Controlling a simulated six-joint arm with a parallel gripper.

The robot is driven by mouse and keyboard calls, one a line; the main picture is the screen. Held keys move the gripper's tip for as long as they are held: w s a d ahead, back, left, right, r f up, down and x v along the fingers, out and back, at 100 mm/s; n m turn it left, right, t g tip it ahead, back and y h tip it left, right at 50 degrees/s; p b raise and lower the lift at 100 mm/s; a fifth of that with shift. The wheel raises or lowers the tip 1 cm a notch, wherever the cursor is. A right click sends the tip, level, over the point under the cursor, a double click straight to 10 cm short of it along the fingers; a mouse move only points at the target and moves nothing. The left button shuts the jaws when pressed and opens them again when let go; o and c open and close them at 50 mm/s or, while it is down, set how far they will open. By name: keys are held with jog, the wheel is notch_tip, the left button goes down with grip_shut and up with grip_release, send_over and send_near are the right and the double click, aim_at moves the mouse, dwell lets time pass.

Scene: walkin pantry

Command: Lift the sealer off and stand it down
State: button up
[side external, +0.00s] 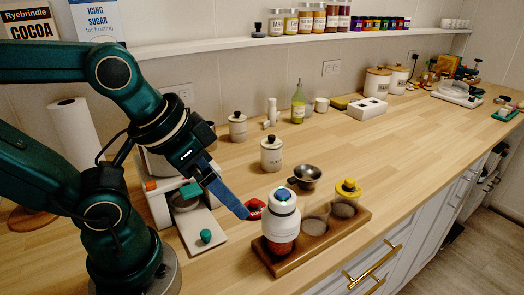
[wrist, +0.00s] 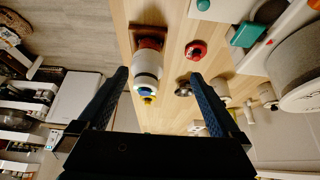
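The white sealer (side external: 281,217), with a blue button on top, stands upright on a jar with red contents (side external: 281,247) in the wooden tray (side external: 352,231). My gripper (side external: 246,214) is just left of the sealer in the side view, pointing down and to the right, apart from it. The wrist view shows my gripper (wrist: 159,73) with its two blue fingers wide apart and nothing held. The sealer (wrist: 147,66) appears between them there, nearer the left finger. The jar's lower part is hidden in the tray.
A red ring-shaped lid (side external: 256,208) lies left of the tray. The wooden counter (side external: 405,150) is clear to the right.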

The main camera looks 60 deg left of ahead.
jog(key=shift+r, duration=2.65)
jog(key=n+g+y, duration=0.2)
jog(key=n, duration=0.3)
send_over(280, 196)
jog(key=shift+s+a+f, duration=0.1)
jog(key=shift+s+f, duration=0.05)
jog(key=shift+s, duration=0.05)
jog(key=shift+w+f, duration=0.2)
jog(key=shift+f, duration=0.1)
notch_tip(280, 196, down, 8)
jog(key=shift+f, duration=0.1)
jog(key=shift+x, duration=2.45)
jog(key=shift+w, duration=0.1)
